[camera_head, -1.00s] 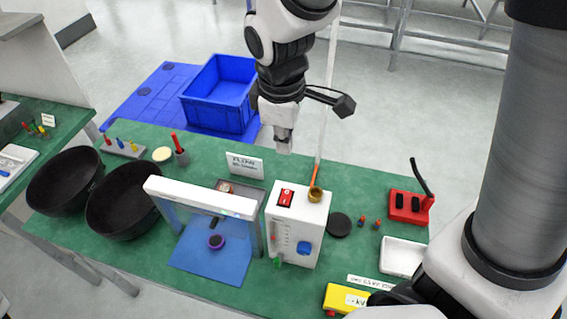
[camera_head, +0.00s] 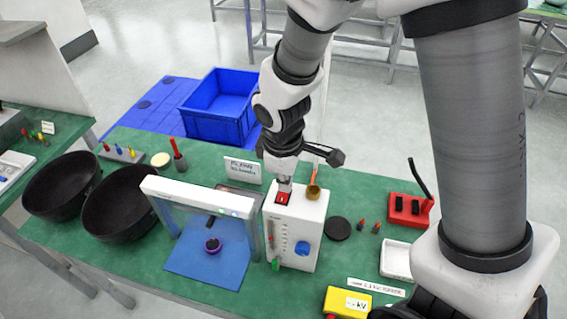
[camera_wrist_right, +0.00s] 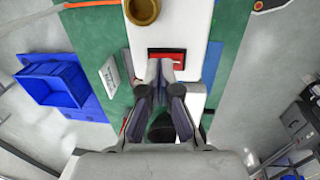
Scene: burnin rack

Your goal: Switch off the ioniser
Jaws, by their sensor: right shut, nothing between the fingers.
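A red rocker switch (camera_head: 282,198) sits on top of a white upright box (camera_head: 297,228) with a flow gauge and a blue knob on its front. Beside it stands a white bar on posts (camera_head: 198,197) with small lights. I cannot tell from a label which of these is the ioniser. My right gripper (camera_head: 285,186) points down with its fingers shut and empty, its tips at the switch. In the right wrist view the fingertips (camera_wrist_right: 166,70) overlap the near edge of the red switch (camera_wrist_right: 166,55); contact is unclear. My left gripper is not in view.
A brass cup (camera_head: 313,191) stands on the box close beside the gripper. A sign card (camera_head: 243,170) stands behind. Two black bowls, a blue mat (camera_head: 210,262), a red block with black parts (camera_head: 408,210) and a yellow box (camera_head: 346,302) share the green table.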

